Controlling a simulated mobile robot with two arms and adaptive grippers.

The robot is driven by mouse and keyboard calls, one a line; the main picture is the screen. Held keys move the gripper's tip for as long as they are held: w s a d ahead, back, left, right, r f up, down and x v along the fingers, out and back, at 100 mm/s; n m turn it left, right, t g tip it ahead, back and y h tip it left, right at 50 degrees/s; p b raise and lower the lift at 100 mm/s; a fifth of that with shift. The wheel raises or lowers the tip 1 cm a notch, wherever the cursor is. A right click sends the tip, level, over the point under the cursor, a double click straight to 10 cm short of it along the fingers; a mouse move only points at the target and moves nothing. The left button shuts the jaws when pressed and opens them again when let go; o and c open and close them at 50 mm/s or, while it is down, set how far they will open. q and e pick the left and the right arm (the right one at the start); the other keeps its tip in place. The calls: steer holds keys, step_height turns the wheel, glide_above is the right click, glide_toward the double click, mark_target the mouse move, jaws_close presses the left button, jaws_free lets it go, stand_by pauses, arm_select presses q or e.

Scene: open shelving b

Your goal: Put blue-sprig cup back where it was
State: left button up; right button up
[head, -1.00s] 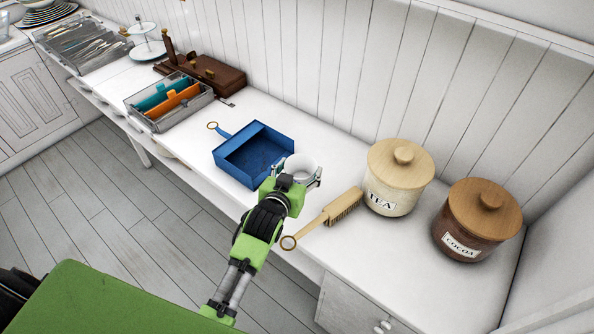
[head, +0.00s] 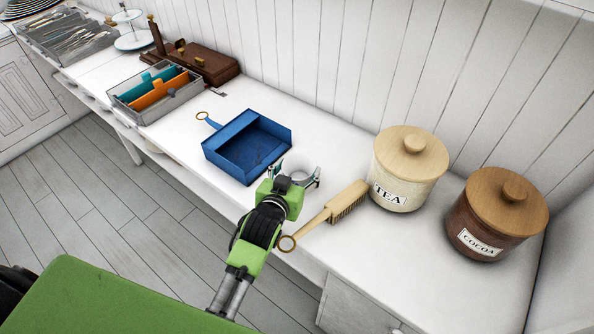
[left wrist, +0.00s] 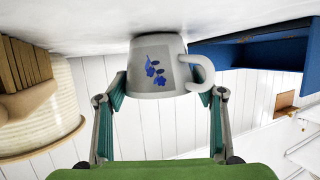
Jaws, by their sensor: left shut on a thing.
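The blue-sprig cup (left wrist: 158,68) is white with a blue sprig and a handle on its right in the left wrist view, which shows the scene upside down. In the head view the cup (head: 301,176) is partly hidden by my left gripper (head: 298,179). The fingers of that gripper (left wrist: 160,110) are on either side of the cup and shut on it. The cup is upright, its base at or very close to the white counter (head: 345,270); I cannot tell if it touches. My right gripper is not in view.
A blue dustpan (head: 247,148) lies just left of the cup. A wooden brush (head: 335,209) lies close on the right. The tea canister (head: 408,168) and cocoa canister (head: 496,214) stand farther right. A grey divided tray (head: 155,93) is farther left.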

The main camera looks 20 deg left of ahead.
arm_select(q)
steer(key=shift+s, duration=0.1)
steer(key=o, duration=1.3)
steer(key=shift+f, duration=0.1)
steer(key=shift+o, duration=0.2)
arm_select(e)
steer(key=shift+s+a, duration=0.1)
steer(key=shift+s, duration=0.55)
arm_select(q)
steer(key=shift+r, duration=0.25)
steer(key=v, duration=1.2)
steer(key=shift+b, duration=0.3)
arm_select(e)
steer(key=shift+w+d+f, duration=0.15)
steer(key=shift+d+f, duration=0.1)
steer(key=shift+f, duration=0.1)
arm_select(q)
steer(key=shift+f, duration=0.1)
